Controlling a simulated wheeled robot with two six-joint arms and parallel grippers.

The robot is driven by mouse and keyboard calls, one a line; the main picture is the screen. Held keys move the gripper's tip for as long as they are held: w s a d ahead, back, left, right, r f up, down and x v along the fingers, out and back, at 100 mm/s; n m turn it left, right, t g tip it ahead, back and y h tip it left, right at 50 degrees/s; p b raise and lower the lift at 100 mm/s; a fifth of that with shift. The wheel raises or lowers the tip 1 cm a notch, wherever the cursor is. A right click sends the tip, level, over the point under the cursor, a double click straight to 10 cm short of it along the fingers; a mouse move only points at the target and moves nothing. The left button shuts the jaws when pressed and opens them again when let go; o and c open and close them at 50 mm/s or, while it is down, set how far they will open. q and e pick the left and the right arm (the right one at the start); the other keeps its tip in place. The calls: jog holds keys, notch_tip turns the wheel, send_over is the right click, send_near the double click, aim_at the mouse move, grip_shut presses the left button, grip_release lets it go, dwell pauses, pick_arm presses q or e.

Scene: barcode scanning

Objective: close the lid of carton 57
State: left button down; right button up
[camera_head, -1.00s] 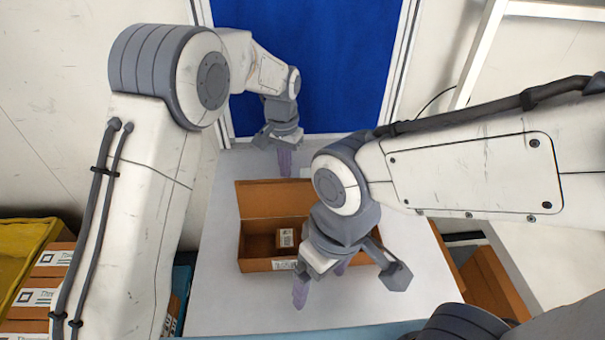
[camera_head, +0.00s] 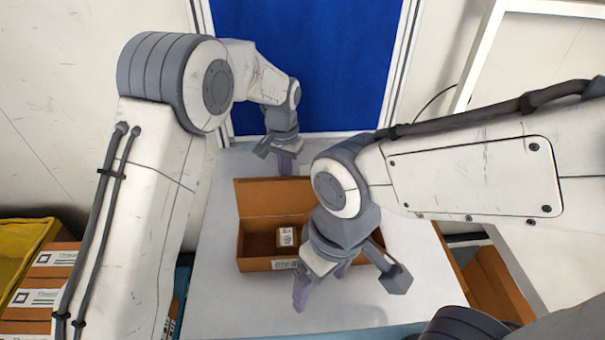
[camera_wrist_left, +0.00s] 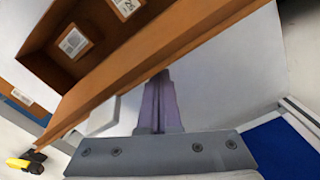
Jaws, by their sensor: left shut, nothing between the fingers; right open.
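The open brown carton (camera_head: 252,265) stands on the table, with a label on its front wall too small to read. Its lid (camera_head: 265,200) stands up along the back edge. A small labelled box (camera_head: 286,237) is inside. My left gripper (camera_head: 285,165) is shut and empty behind the lid, its fingers pointing down. In the left wrist view, the closed purple fingers (camera_wrist_left: 158,100) are close to the lid (camera_wrist_left: 150,55); contact cannot be told. My right gripper (camera_head: 321,281) is open and empty at the carton's front right, and its arm hides the carton's right part.
The white table (camera_head: 225,305) is clear in front of the carton. A blue panel (camera_head: 310,70) rises behind the table. A yellow bin (camera_head: 22,250) and labelled boxes (camera_head: 45,280) are at the left. Another brown carton (camera_head: 495,280) is at the right.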

aim_at(286, 192)
pick_arm(q)
jog(key=shift+s+b, duration=0.75)
jog(key=shift+s, duration=2.2)
jog(key=shift+r, duration=0.15)
notch_tip(286, 192, up, 5)
jog(key=p, duration=0.4)
jog(key=shift+p, duration=0.3)
jog(key=shift+w, duration=0.1)
